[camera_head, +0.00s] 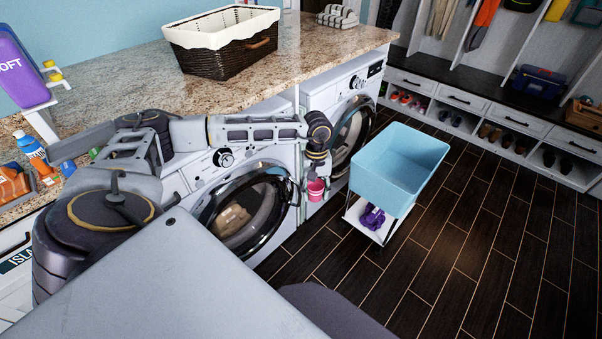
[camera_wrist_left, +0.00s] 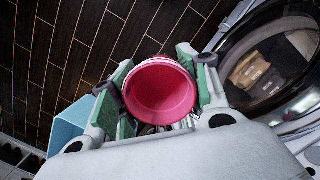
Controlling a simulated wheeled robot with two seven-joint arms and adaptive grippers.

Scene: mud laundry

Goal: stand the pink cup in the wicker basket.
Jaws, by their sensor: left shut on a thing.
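The pink cup (camera_head: 316,189) is held by my left gripper (camera_head: 316,172) in front of the washers, below the counter edge. In the left wrist view the pink cup (camera_wrist_left: 160,92) sits between the two green-padded fingers of my left gripper (camera_wrist_left: 160,85), its open mouth toward the camera. The wicker basket (camera_head: 222,44), dark brown with a cream liner, stands on the granite counter at the back, well above and left of the cup. Its inside is mostly hidden by the liner. My right gripper is not in view.
Two front-loading washers (camera_head: 246,212) stand under the granite counter (camera_head: 130,92). A blue laundry cart (camera_head: 400,165) stands right of the cup, with a purple item (camera_head: 373,216) on its lower shelf. Folded towels (camera_head: 337,17) lie right of the basket. The counter before the basket is clear.

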